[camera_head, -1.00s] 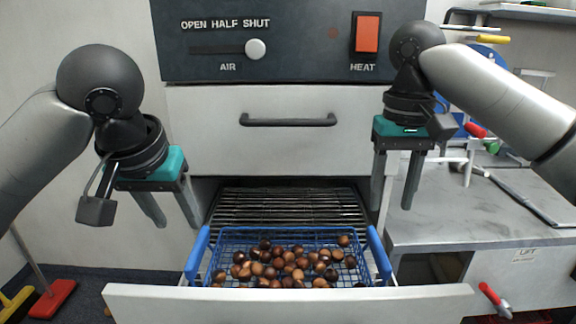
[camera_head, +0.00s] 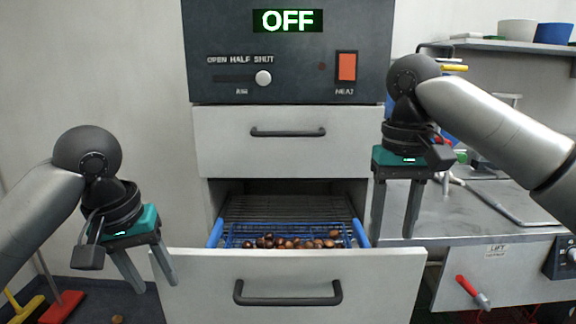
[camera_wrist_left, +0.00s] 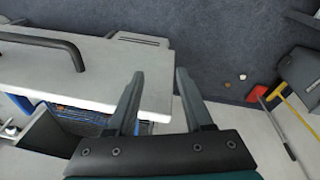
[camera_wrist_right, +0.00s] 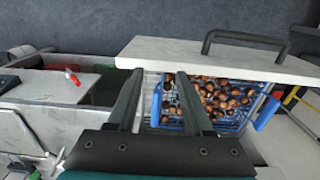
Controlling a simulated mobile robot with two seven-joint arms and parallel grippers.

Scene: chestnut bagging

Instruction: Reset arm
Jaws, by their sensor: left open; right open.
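My left gripper (camera_head: 150,282) is open and empty, beside the left end of the pulled-out drawer front. Its two fingers also show apart in the left wrist view (camera_wrist_left: 160,85). My right gripper (camera_head: 394,236) is open and empty, to the right of the oven opening. In the right wrist view its fingers (camera_wrist_right: 158,82) are apart, with nothing between them held. The drawer (camera_head: 290,290) is pulled out. The blue wire basket (camera_head: 361,233) sits in it with several chestnuts (camera_head: 290,243); the drawer front hides its lower part.
The oven panel (camera_head: 215,60) reads OFF, with an air slider (camera_head: 263,78) and a red heat switch (camera_head: 347,66). A grey worktop (camera_head: 470,215) stands right, with a red lever (camera_head: 467,287) below.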

